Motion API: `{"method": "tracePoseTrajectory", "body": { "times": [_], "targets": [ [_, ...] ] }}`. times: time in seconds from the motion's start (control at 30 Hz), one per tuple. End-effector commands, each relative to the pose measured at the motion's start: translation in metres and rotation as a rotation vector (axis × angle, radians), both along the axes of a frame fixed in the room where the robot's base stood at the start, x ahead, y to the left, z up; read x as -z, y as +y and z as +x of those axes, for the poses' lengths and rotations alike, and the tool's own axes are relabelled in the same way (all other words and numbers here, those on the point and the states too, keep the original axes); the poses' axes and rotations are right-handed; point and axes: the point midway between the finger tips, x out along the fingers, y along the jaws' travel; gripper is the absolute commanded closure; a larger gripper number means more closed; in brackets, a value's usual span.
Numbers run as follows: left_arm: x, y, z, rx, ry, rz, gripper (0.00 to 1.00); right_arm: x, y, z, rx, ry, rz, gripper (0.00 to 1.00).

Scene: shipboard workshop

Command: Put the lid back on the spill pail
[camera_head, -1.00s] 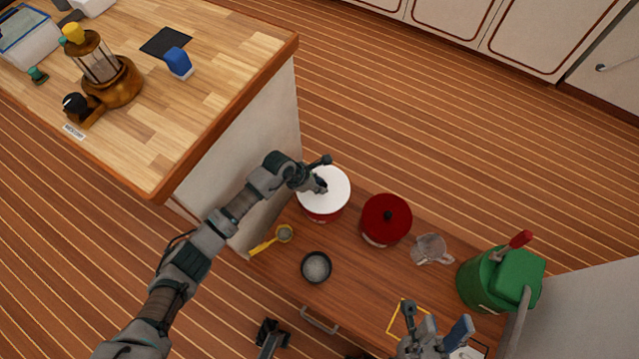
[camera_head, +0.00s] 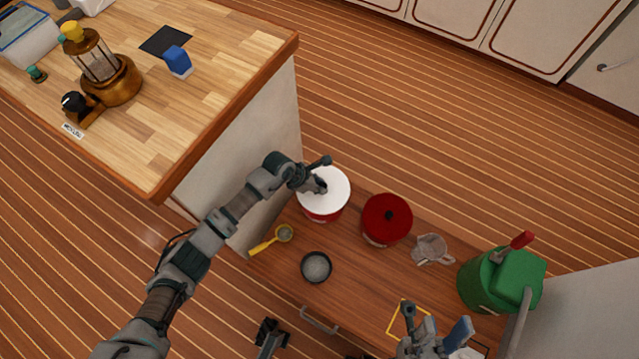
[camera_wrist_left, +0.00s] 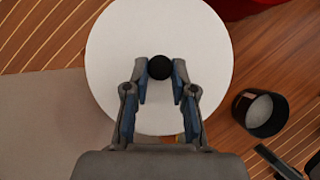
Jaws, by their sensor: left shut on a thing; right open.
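A round white lid (camera_head: 330,182) with a black knob (camera_wrist_left: 160,67) is over a red pail (camera_head: 322,213) at the back left of the low wooden top. My left gripper (camera_wrist_left: 160,72) is shut on the knob, one finger on each side. The lid covers the pail's mouth in the head view, and the wrist view shows the lid from above, hiding the pail. Whether the lid is fully seated on the rim I cannot tell. My right gripper (camera_head: 436,318) is open and empty near the front right of the top.

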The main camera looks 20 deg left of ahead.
Motion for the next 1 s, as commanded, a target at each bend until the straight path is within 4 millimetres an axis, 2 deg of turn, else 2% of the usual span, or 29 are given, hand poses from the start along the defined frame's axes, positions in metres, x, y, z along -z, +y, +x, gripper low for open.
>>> {"method": "tracePoseTrajectory", "body": {
  "times": [0.6,0.63,0.7,0.73,1.0],
  "targets": [
    [0.0078,0.0002,0.0000,0.000,0.001,0.001,1.00,0.0060,-0.0001,0.0012,0.000,0.009,0.001,0.57],
    [0.0073,0.0001,0.0000,0.000,0.000,0.000,0.68,0.0056,0.0000,0.0011,0.000,0.007,0.000,0.57],
    [0.0070,0.0001,0.0001,0.000,0.000,0.000,0.50,0.0054,0.0000,0.0011,0.000,0.007,0.000,0.57],
    [0.0069,0.0002,0.0001,0.000,0.000,0.000,0.46,0.0054,0.0000,0.0011,0.000,0.007,0.000,0.57],
    [0.0068,0.0002,0.0000,0.000,0.000,0.000,0.46,0.0060,-0.0002,0.0014,0.001,0.011,0.001,0.57]
  ]
}}
